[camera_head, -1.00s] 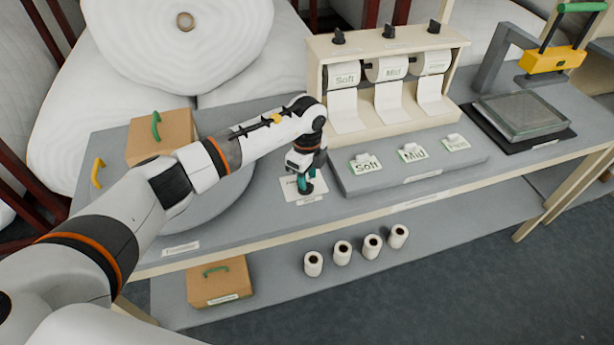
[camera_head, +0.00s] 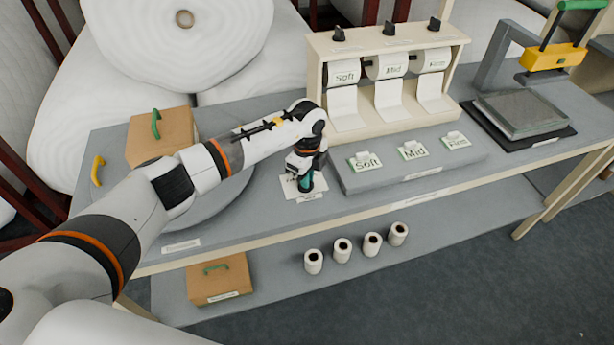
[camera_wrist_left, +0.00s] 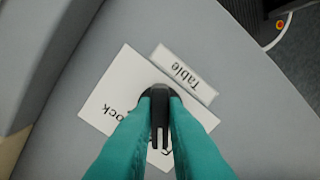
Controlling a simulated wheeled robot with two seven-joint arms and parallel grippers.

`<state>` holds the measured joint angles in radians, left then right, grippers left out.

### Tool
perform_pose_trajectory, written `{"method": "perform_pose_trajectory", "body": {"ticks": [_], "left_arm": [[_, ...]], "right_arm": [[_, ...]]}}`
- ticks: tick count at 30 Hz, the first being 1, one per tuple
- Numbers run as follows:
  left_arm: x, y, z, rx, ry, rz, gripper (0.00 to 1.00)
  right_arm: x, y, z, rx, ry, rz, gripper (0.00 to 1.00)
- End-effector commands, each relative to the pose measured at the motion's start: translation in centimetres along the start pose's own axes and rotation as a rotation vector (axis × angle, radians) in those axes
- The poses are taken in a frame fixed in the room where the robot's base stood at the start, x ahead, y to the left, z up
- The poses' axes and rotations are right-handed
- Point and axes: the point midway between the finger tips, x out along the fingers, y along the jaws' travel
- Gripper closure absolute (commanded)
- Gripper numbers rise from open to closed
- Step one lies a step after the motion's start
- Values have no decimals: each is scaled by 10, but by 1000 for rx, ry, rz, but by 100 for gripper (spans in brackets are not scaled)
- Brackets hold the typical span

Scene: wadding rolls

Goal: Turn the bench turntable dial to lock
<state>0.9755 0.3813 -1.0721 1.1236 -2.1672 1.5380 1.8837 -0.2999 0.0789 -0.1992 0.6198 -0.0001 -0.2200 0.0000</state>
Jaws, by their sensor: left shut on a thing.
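The dial (camera_wrist_left: 159,112) is a dark knob on a white card on the bench, between the turntable and the sample board. In the left wrist view the card (camera_wrist_left: 112,92) shows part of the word "lock", and a label (camera_wrist_left: 184,72) beside it reads "Table". My left gripper (camera_head: 305,188) points down over the card; its teal fingers are shut on the dial, one on each side. The fingers hide part of the card's lettering. The round grey turntable (camera_head: 215,205) lies left of the gripper, partly behind my arm. My right gripper is not in view.
A cardboard box (camera_head: 160,135) with a green handle stands on the turntable. The sample board (camera_head: 400,172) with Soft, Mid and a third tag is close on the right. A roll dispenser (camera_head: 385,85) stands behind it. Several small rolls (camera_head: 342,250) stand on the lower shelf.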

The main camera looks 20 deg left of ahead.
Motion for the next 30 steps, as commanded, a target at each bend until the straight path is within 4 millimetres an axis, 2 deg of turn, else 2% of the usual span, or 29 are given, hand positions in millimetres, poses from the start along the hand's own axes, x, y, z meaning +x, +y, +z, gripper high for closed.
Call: {"method": "perform_pose_trajectory", "body": {"ticks": [11,30], "left_arm": [[1,0,-1,215,1,3,100],[2,-3,-2,820,1,3,100]], "right_arm": [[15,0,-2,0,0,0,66],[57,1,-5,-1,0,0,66]]}}
